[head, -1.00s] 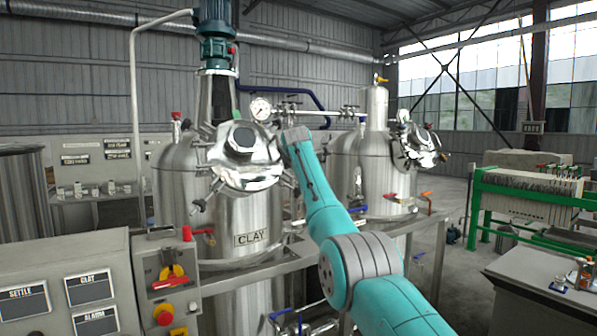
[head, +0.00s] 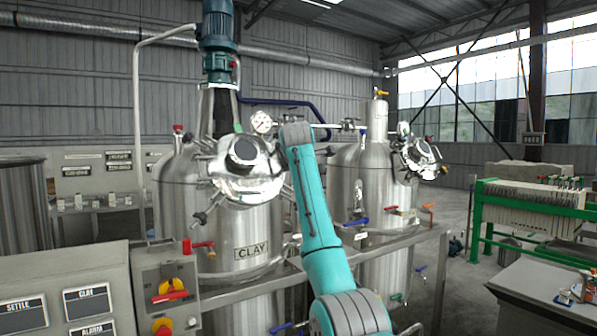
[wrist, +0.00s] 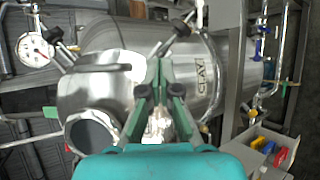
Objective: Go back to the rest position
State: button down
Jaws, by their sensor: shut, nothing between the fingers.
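My gripper (wrist: 161,85) shows in the wrist view with its two green fingers together and nothing between them. It is in front of the CLAY tank's shiny lid, and I cannot tell the gap to it. In the head view my teal arm rises in front of the tanks, and the gripper itself is hidden there. The steel CLAY tank (head: 228,220) stands left of the arm, with a dark round port (head: 244,151) on its lid. The port also shows in the wrist view (wrist: 93,132).
A second steel tank (head: 378,190) stands behind the arm to the right. A grey control panel (head: 62,262) and switch box (head: 166,285) are at lower left. A metal frame rail (head: 400,241) runs before the tanks. A green filter press (head: 530,203) stands right.

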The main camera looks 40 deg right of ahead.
jog(key=s+d+f+n+g+h, duration=0.1)
jog(key=s+f+n+h, duration=0.15)
jog(key=f, duration=0.95)
jog(key=s+f+n+g+h, duration=0.1)
jog(key=s+f+h, duration=0.2)
jog(key=f, duration=0.9)
jog(key=s+a+f+n+h, duration=0.2)
jog(key=s+a+f+n, duration=0.15)
jog(key=s+f, duration=0.5)
jog(key=s+a+f+n+h, duration=0.2)
jog(key=s+f+n, duration=0.4)
jog(key=f, duration=0.4)
jog(key=s+a+f+n+t+y, duration=0.2)
jog(key=s+a+f+n+t, duration=0.3)
jog(key=s+n, duration=0.4)
jog(key=s+a+f+n+t+y, duration=0.2)
jog(key=s+a+n+y, duration=0.1)
jog(key=s+a+n, duration=0.6)
jog(key=s+a+f+n+t+y, duration=0.2)
jog(key=s+a+f+n+t, duration=0.4)
jog(key=s, duration=0.5)
jog(key=s+a+n+g+y, duration=0.3)
jog(key=s+a+n+y, duration=0.2)
jog(key=s+n, duration=0.5)
jog(key=s+a+r+n+g+y, duration=0.1)
jog(key=s+a+n+g+y, duration=0.2)
jog(key=s+n, duration=0.8)
jog(key=shift+s+a+r+y, duration=0.3)
jog(key=shift+s+a+y, duration=0.75)
jog(key=shift+a, duration=0.05)
